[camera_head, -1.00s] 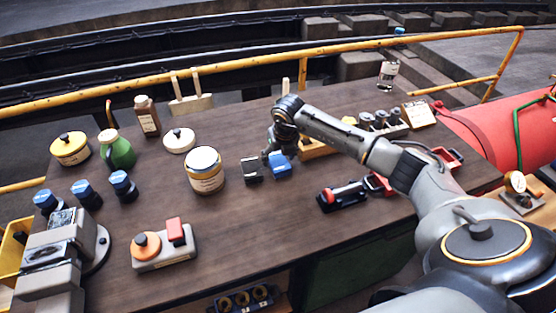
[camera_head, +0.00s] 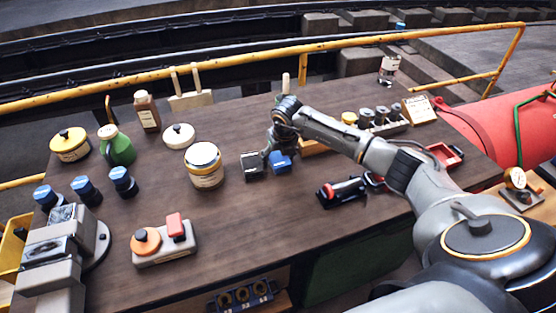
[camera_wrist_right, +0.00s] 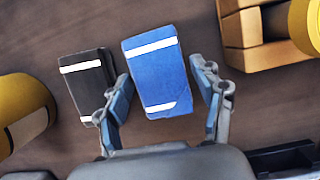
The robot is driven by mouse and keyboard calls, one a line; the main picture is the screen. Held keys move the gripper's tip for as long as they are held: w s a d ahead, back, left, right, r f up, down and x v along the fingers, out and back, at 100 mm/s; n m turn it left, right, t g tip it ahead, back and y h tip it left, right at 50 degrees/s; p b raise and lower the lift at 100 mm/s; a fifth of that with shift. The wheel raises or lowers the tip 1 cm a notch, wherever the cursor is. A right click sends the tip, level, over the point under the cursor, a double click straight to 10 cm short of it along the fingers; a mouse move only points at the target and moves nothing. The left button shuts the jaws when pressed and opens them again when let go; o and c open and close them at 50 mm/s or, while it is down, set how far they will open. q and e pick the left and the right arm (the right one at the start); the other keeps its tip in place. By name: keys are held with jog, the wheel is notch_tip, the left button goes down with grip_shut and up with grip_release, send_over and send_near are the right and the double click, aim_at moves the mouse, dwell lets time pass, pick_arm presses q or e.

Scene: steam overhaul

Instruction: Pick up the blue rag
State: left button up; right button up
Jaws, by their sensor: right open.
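The blue rag (camera_head: 280,162) is a small folded block on the brown workbench, right of the middle of the bench. In the right wrist view the blue rag (camera_wrist_right: 155,72) has white bands near its two ends. My right gripper (camera_head: 275,152) is over it, and in the wrist view its fingers (camera_wrist_right: 162,95) are open, one on each side of the rag's near end. I cannot tell whether the fingers touch it. My left gripper is not in view.
A black folded block (camera_head: 252,166) with white bands lies close to the left of the rag, beside the left finger in the wrist view. A cream tin (camera_head: 204,168) stands further left. A wooden rack (camera_wrist_right: 262,40) is at the right.

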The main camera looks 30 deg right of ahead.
jog(key=c, duration=0.9)
jog(key=shift+c, duration=0.2)
jog(key=shift+r, duration=0.15)
